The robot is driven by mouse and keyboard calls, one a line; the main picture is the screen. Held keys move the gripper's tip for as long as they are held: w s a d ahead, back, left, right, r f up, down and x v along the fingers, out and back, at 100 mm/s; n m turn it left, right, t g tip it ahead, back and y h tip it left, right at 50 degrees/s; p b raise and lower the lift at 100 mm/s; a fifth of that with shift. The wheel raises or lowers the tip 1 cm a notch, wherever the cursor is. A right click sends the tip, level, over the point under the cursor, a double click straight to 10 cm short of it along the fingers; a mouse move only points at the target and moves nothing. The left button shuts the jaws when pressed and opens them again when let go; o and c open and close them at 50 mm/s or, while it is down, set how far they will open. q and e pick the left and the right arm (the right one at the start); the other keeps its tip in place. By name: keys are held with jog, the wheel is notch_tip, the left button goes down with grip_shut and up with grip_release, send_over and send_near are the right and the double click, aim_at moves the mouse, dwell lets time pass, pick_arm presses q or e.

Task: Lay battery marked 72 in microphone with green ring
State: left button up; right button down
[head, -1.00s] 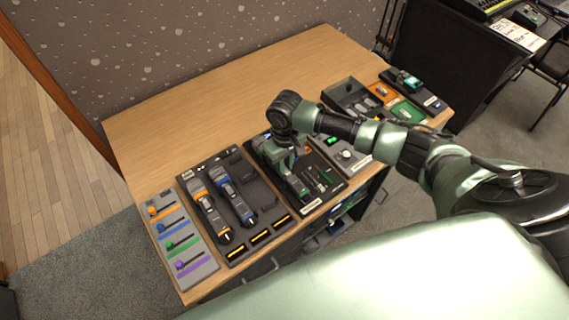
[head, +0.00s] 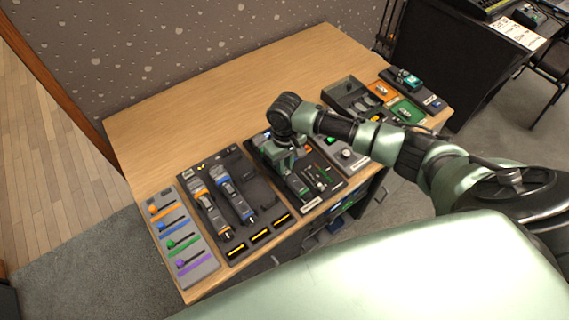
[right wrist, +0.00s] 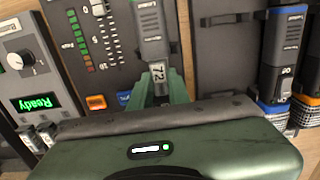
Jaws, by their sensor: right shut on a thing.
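My right gripper (head: 284,160) is over the dark panel (head: 306,199) in the middle of the table row. A microphone with an orange ring (head: 208,213) and one with a blue ring (head: 234,200) lie in a dark tray. I cannot make out a green-ringed microphone. My left gripper is not in view.
The microphone tray has an empty cradle (head: 263,190) beside the panel. A board with coloured faders (head: 184,240) is at the left end. A grey unit with a knob (right wrist: 17,60) and a lit "Ready" display (right wrist: 34,102) is beside the panel. The table's back (head: 200,105) is clear.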

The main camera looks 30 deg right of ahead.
jog(key=shift+f, duration=0.2)
jog(key=c, duration=1.3)
grip_release()
jog(key=c, duration=0.3)
jog(key=shift+c, duration=0.2)
jog(key=shift+r, duration=0.15)
notch_tip(320, 180, up, 6)
jog(key=p, duration=0.7)
